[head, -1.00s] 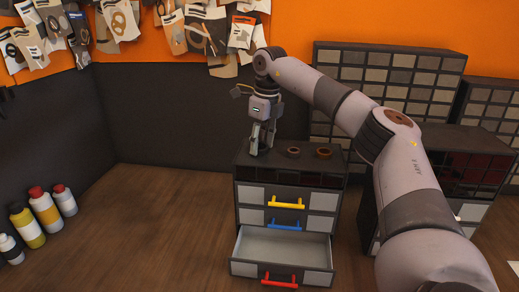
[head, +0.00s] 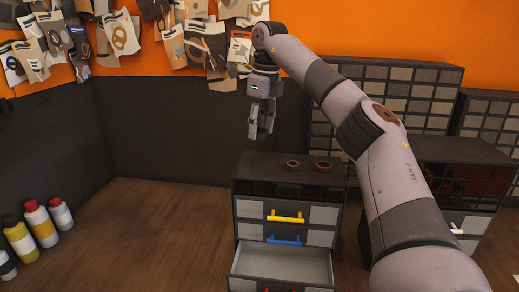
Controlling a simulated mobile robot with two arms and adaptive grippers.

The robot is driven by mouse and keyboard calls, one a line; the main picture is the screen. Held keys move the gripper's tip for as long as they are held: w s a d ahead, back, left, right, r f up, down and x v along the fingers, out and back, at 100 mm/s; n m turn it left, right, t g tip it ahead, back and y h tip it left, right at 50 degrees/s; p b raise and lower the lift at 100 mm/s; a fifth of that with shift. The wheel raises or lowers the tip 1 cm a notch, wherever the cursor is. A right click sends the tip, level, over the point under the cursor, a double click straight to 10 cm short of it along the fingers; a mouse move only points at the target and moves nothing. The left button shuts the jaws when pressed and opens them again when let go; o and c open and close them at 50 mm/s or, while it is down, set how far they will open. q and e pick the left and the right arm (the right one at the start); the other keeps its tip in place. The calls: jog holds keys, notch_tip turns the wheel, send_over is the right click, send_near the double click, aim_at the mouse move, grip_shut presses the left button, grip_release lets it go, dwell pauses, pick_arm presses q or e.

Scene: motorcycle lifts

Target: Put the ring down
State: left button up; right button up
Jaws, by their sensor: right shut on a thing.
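My right gripper (head: 257,136) hangs pointing down above the left part of the cabinet top, clear of it. It is shut on the ring, which is too small and dark to make out between the fingers. Two brown rings lie on the dark top of the drawer cabinet (head: 253,166): a smaller ring (head: 293,163) and, to its right, a larger ring (head: 323,166). Both lie right of the gripper and below it, apart from each other. My left gripper is not in view.
The drawers above, with yellow (head: 286,216) and blue handles, are shut. Several bottles (head: 40,222) stand on the floor at the left. A bin rack (head: 390,88) stands behind. The cabinet top's left part is bare.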

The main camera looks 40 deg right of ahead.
notch_tip(320, 180, up, 12)
jog(key=p, duration=0.4)
jog(key=shift+f, duration=0.25)
